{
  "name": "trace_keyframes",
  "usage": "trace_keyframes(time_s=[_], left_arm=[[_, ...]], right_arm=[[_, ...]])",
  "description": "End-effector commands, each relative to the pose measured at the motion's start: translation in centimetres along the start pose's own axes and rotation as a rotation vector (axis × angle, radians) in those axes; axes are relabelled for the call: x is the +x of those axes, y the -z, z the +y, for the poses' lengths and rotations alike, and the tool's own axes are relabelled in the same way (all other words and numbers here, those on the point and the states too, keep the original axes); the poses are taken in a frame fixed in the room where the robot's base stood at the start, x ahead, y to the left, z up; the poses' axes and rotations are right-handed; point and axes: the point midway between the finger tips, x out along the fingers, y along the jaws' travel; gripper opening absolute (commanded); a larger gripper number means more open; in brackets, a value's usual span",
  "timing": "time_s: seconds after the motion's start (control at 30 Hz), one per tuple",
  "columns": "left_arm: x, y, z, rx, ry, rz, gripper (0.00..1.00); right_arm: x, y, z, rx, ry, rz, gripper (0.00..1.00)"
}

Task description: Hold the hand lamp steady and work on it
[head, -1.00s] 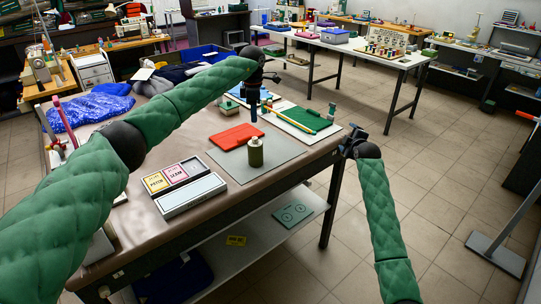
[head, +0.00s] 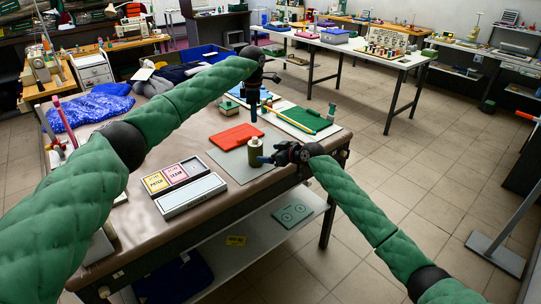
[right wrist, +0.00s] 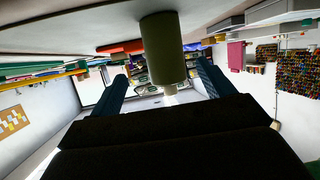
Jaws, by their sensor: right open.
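In the right wrist view, which is upside down, the cylinder (right wrist: 161,48) shows in the gap between the two blue fingertips (right wrist: 161,76), with no clear contact. My left gripper (head: 253,114) points down over the table's far part, behind the cylinder. Its blue fingers look close together; whether they hold something is unclear.
A green board with a yellow pencil (head: 298,118) lies behind. A white case (head: 191,194) and a box of yellow and pink cards (head: 172,179) are front left. Blue fabric (head: 90,108) covers the far left.

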Motion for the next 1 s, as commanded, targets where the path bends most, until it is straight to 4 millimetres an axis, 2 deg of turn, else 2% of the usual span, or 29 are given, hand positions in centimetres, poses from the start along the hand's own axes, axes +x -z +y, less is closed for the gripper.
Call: trace_keyframes(time_s=[0.23,0.63,0.8,1.0], left_arm=[[0.0,0.0,0.0,0.000,0.000,0.000,0.36],[0.0,0.0,0.0,0.000,0.000,0.000,0.36],[0.0,0.0,0.0,0.000,0.000,0.000,0.36],[0.0,0.0,0.0,0.000,0.000,0.000,0.36]], right_arm=[[1.8,-0.4,-0.6,0.030,0.017,-0.008,0.81],[6.9,-0.4,-0.6,0.028,0.015,-0.007,0.81],[7.8,-0.5,-0.6,0.028,0.015,-0.007,0.81],[8.0,-0.5,-0.6,0.027,0.014,-0.007,0.81]])
